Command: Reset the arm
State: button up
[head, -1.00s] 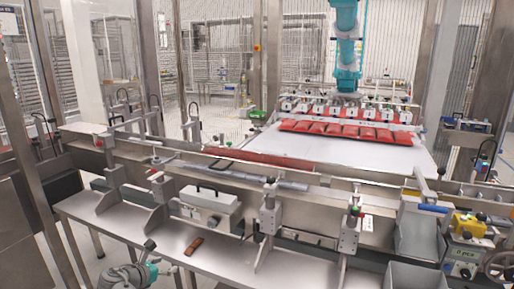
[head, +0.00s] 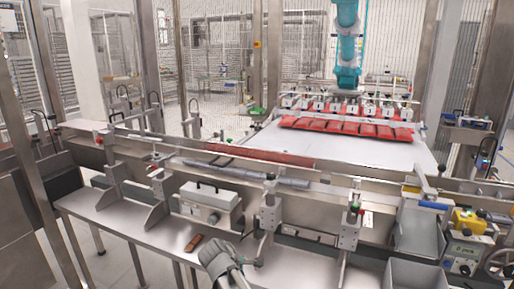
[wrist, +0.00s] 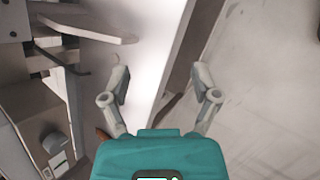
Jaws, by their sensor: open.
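My gripper (head: 212,252) shows as a grey shape at the bottom middle of the head view, over the front edge of the steel table. In the wrist view my gripper (wrist: 160,78) is open, its two grey fingers spread wide with nothing between them. A small brown bar (head: 195,243) lies on the table just left of my gripper in the head view. A brown bit, likely the same bar, shows in the wrist view (wrist: 103,133) beside the left finger, partly hidden.
The steel table (head: 140,222) carries clamp brackets, a grey box with a handle (head: 207,205) and a conveyor rail. A grey bin (head: 415,275) and a yellow-topped control unit (head: 467,230) stand right. Red packs (head: 345,128) lie on the white belt behind. Floor shows beyond the table edge.

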jog(key=s+d+f+m+g+y, duration=0.2)
jog(key=s+d+m+y, duration=0.15)
jog(key=d+m, duration=0.55)
jog(key=s+d+f+m+g+y, duration=0.2)
jog(key=s+d+m, duration=0.4)
jog(key=d, duration=0.6)
notch_tip(320, 180, down, 10)
jog(key=s+m+g+b, duration=0.1)
jog(key=s+m+b, duration=0.1)
jog(key=b, duration=0.8)
notch_tip(320, 180, up, 26)
jog(key=p, duration=2.6)
jog(key=shift+w+a+r, duration=0.2)
jog(key=shift+w, duration=0.05)
jog(key=shift+o, duration=0.5)
jog(key=c, duration=0.4)
